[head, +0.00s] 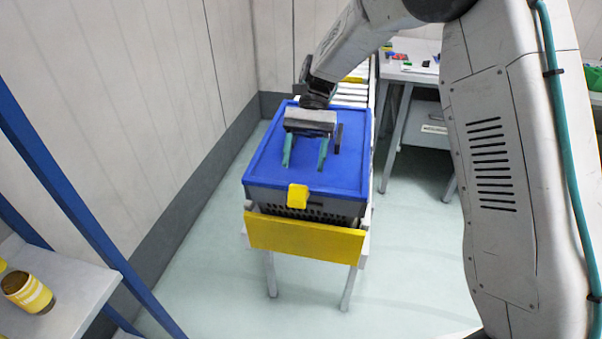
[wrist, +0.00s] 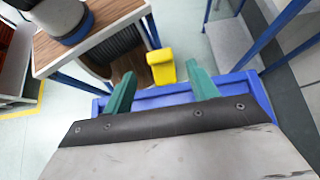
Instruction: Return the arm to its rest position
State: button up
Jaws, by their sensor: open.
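My gripper (head: 305,166) is at the end of my arm, which reaches from the upper right over a blue-topped crate (head: 268,177). Its two green fingers are spread apart with nothing between them. They point toward the crate's near end, and I cannot tell how far they are above the blue surface. In the wrist view, my gripper (wrist: 160,74) also shows open, with the blue crate edge (wrist: 235,83) and a yellow block (wrist: 161,67) beyond the fingers.
The crate stands on a conveyor with a yellow end plate (head: 305,239). A wall (head: 130,90) is on the left. A shelf (head: 75,280) with a yellow-banded can (head: 28,292) is at the lower left. A desk (head: 415,75) with small items stands behind. Floor is clear in front.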

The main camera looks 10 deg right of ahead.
jog(key=shift+v, duration=1.25)
